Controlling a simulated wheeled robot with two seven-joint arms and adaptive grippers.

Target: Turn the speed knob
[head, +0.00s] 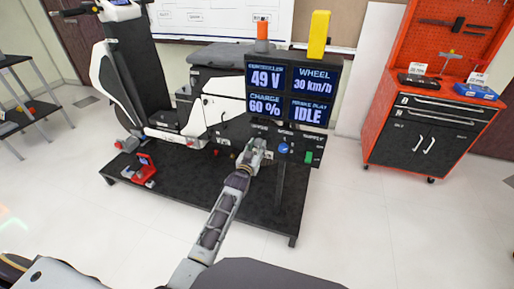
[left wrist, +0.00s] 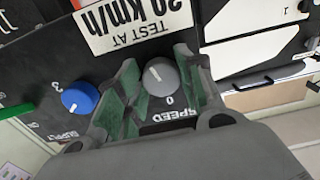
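The grey speed knob (left wrist: 162,73) is on the black control panel, beside the printed word SPEED and a 0, upside down in the left wrist view. In the head view my left gripper (head: 256,148) is at the panel and hides the knob. The display (head: 290,92) reads 49 V, 60 %, wheel 30 km/h and IDLE. My right gripper is not in view.
A white speed label (left wrist: 130,22) is close by. The scooter (head: 130,75) stands on the black platform (head: 190,180). A red tool cabinet (head: 425,135) is at the right.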

